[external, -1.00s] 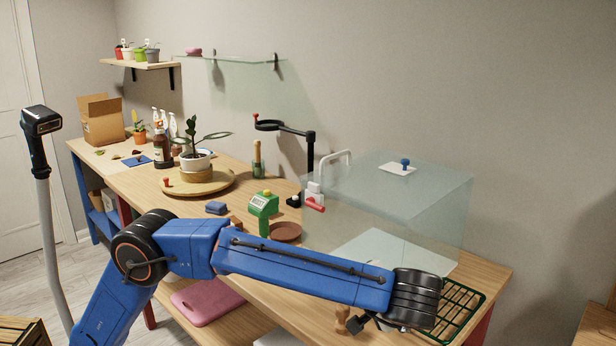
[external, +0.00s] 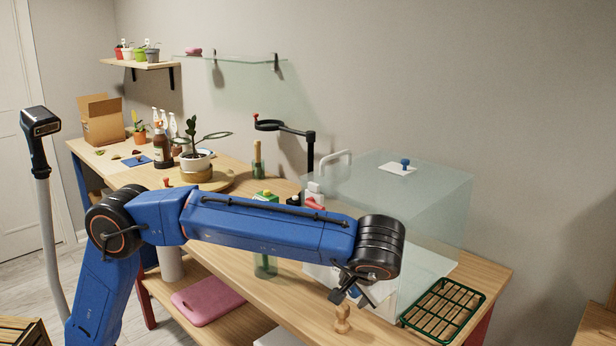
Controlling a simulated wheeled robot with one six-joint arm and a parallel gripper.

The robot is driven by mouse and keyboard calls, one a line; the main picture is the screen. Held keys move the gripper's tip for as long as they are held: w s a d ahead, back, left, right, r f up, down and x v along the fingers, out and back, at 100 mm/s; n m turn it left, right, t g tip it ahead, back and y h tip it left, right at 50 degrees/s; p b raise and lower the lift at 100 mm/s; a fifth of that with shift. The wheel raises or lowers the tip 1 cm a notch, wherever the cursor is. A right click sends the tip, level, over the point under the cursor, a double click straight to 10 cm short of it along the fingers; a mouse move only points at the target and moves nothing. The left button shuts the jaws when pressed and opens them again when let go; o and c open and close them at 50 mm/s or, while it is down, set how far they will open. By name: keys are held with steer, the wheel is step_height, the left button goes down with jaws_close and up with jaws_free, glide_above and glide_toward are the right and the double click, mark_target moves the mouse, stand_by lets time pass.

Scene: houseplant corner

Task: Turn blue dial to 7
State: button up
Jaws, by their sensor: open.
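My gripper (external: 352,296) is open and empty, in front of the case and well below the knob, pointing down toward the bench front. A white box-like thing (external: 388,298) with a bit of blue shows just behind my gripper. My gripper and wrist hide part of it, so I cannot tell whether it carries a dial.
A wooden peg-like piece (external: 342,320) stands just below my gripper. A green slatted tray (external: 445,308) lies at the right end of the bench. A black stand with a ring (external: 310,150) rises behind my arm. A potted plant (external: 196,162) stands further left.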

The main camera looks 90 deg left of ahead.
steer(key=t+h, duration=0.2)
steer(key=n+h, duration=0.1)
steer(key=shift+s+a+r+t, duration=0.25)
steer(key=shift+s+t, duration=0.05)
steer(key=shift+t, duration=0.1)
steer(key=v, duration=1.7)
steer(key=s+a+f+m+h, duration=0.1)
steer(key=s+a+f, duration=0.3)
steer(key=s, duration=0.9)
steer(key=s+a+f+m+t+h, duration=0.1)
steer(key=s+a+f+m, duration=0.3)
steer(key=s, duration=0.9)
step_height(320, 180, down, 4)
steer(key=shift+a+r+m+h, duration=0.1)
steer(key=shift+a+m+h, duration=0.2)
steer(key=shift+a, duration=0.1)
steer(key=shift+c, duration=0.2)
